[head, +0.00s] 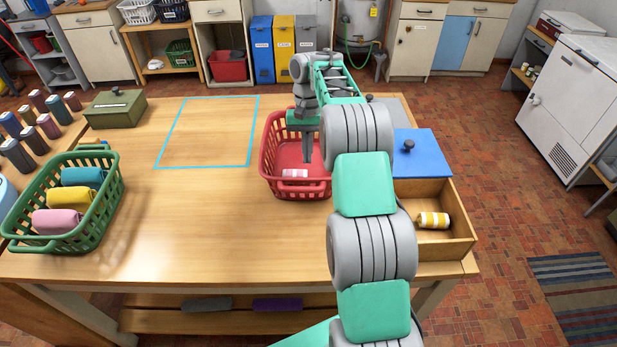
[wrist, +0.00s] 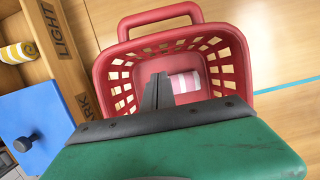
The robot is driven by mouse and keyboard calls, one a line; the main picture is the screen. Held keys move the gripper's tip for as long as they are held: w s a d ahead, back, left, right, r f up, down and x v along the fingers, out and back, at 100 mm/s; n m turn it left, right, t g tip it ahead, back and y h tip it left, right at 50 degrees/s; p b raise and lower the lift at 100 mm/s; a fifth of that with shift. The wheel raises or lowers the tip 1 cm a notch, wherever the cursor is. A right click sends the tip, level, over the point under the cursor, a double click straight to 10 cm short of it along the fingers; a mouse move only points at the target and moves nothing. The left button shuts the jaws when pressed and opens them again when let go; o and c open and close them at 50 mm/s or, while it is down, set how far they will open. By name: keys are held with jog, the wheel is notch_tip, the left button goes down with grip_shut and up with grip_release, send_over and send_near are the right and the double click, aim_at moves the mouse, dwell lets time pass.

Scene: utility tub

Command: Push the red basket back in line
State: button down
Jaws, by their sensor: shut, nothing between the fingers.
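The red basket (head: 267,160) stands on the wooden table, to the right of a blue taped outline (head: 206,167). A pink-and-white striped roll (head: 294,173) lies inside it. My gripper (head: 308,160) points down into the basket, its fingers together with nothing between them. In the wrist view the fingertips (wrist: 160,78) show over the basket's inside, beside the striped roll (wrist: 184,82). The red basket (wrist: 236,70) fills the middle of that view, its handle at the top. I cannot tell whether the fingers touch the basket wall. My arm hides the basket's right side in the head view.
A green basket (head: 112,190) with several rolled cloths stands at the left. A green box (head: 115,110) is at the back left. A wooden box (head: 458,240) with a blue lid (head: 425,150) and a yellow striped roll (head: 433,220) stands at the right. The outlined area is bare.

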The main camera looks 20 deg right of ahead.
jog(key=b, duration=0.9)
send_over(308, 198)
jog(key=w+d, duration=0.1)
jog(key=w, duration=0.2)
jog(key=x, duration=0.3)
jog(key=w+x, duration=0.1)
jog(key=x, duration=0.2)
jog(key=d+x, duration=0.1)
jog(key=x, duration=0.2)
jog(key=shift+w+f, duration=0.2)
jog(key=shift+w, duration=0.05)
jog(key=shift+s+f+b, duration=0.25)
jog(key=shift+f+b, duration=0.25)
jog(key=shift+f, duration=0.05)
jog(key=shift+a, duration=0.1)
